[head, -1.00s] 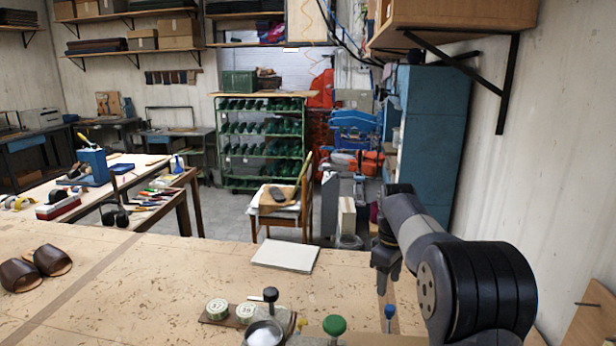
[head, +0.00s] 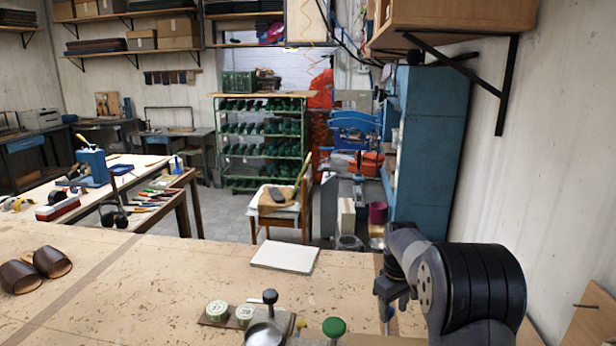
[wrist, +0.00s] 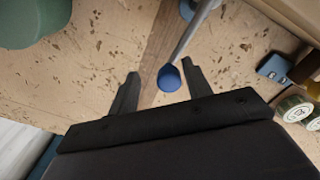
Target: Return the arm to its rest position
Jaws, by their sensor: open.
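My arm reaches over the right side of the workbench (head: 150,290) in the head view. My gripper (head: 386,300) hangs at its end, small and partly covered by my wrist. The wrist view shows the two dark fingers of my gripper (wrist: 160,72) spread apart with nothing held. A blue-tipped tool with a pale shaft (wrist: 169,78) shows between and beyond the fingertips in that view. I cannot tell how far below them it is. In the head view, my gripper mostly hides that spot.
A pale pad (head: 284,257) lies at the bench's far edge. Brown sandals (head: 52,262) lie far left. A wooden wall cabinet (head: 460,28) overhangs the right side.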

